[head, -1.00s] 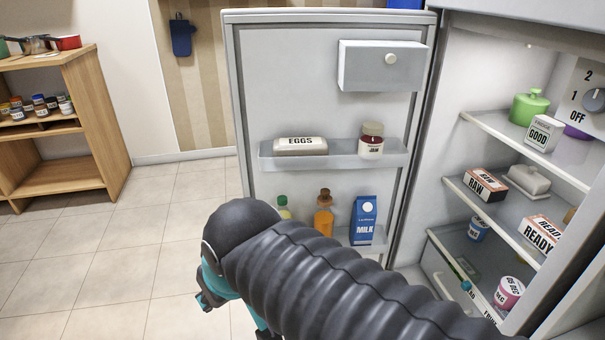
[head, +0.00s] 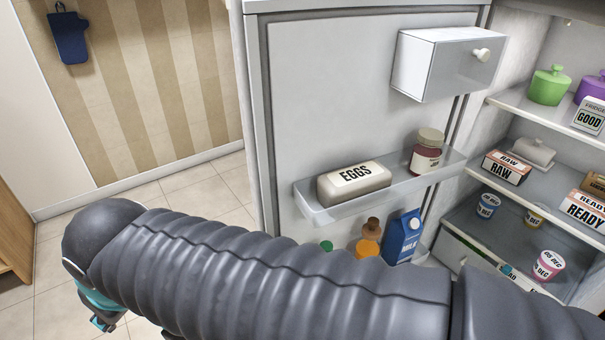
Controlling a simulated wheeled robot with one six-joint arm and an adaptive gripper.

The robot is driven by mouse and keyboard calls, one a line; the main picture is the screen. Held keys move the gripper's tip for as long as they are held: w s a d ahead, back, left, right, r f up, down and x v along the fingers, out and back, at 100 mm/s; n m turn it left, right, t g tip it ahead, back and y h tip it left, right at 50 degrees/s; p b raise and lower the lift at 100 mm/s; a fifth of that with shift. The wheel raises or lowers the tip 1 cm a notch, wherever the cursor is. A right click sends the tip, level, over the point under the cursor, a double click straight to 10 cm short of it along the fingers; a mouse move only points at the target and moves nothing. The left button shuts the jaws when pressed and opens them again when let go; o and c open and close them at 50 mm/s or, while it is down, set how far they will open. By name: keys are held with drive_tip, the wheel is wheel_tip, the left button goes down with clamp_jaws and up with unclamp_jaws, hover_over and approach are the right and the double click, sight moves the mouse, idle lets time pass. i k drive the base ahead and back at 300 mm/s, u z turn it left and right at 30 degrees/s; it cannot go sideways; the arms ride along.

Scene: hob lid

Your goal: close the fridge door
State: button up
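The fridge door (head: 330,110) stands wide open in the head view, its inner side facing me. Its shelf holds an egg box (head: 353,181) and a jam jar (head: 426,151). A milk carton (head: 402,237) and bottles (head: 368,240) stand lower in the door, partly hidden by my arm. The open fridge interior (head: 520,190) is at the right. My arm crosses the bottom of the view. My gripper (head: 104,318) shows only in part at the lower left, to the left of the door and apart from it; its fingertips are not clear.
Fridge shelves at the right hold a green pot (head: 549,86), a raw-food box (head: 506,168) and several tubs. A wooden shelf unit (head: 14,235) stands at the left edge. Tiled floor (head: 190,190) is clear between it and the door. A blue mitt (head: 69,37) hangs on the wall.

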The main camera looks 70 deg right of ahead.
sight(324, 86)
drive_tip(key=i, duration=2.2)
drive_tip(key=z, duration=4.5)
drive_tip(key=k, duration=0.5)
drive_tip(key=z, duration=0.05)
